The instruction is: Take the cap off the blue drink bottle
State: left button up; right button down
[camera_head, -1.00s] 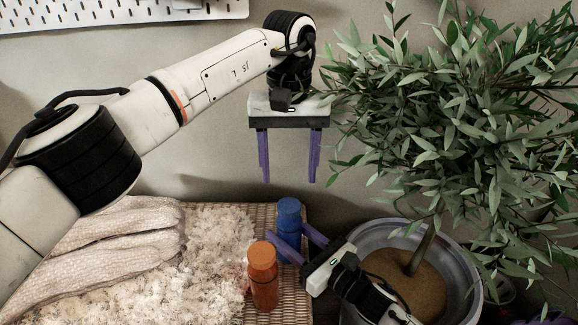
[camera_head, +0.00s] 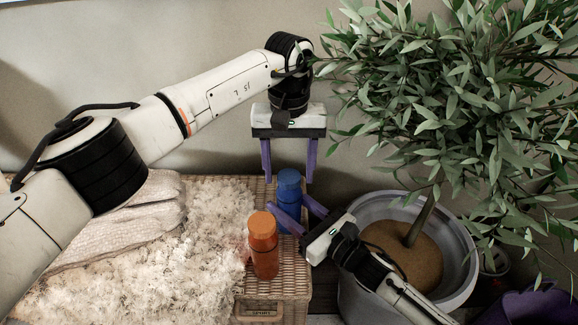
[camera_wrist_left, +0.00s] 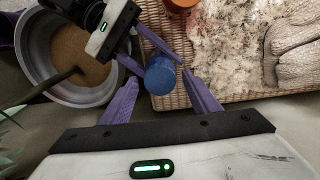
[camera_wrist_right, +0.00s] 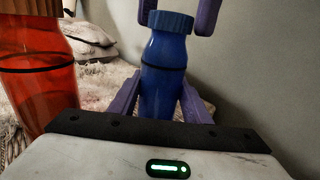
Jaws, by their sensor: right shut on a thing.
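The blue drink bottle (camera_head: 289,218) stands upright near the right end of the woven wicker top, its ribbed blue cap (camera_head: 289,178) on it. My right gripper (camera_wrist_right: 160,88) is shut on the blue bottle's body, below the cap and its dark band. My left gripper (camera_head: 288,181) points down over the bottle, open, with its purple fingertips at about cap height. In the right wrist view the left fingertips are on either side of the cap (camera_wrist_right: 170,21), with a gap on the right. The left wrist view looks down on the cap (camera_wrist_left: 160,75) between the spread fingers.
An orange bottle (camera_head: 263,250) stands close in front of the blue one. A grey pot (camera_head: 464,280) with a leafy plant (camera_head: 430,90) is at the right, beside my right arm.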

pick_arm(q)
jog(key=c, duration=1)
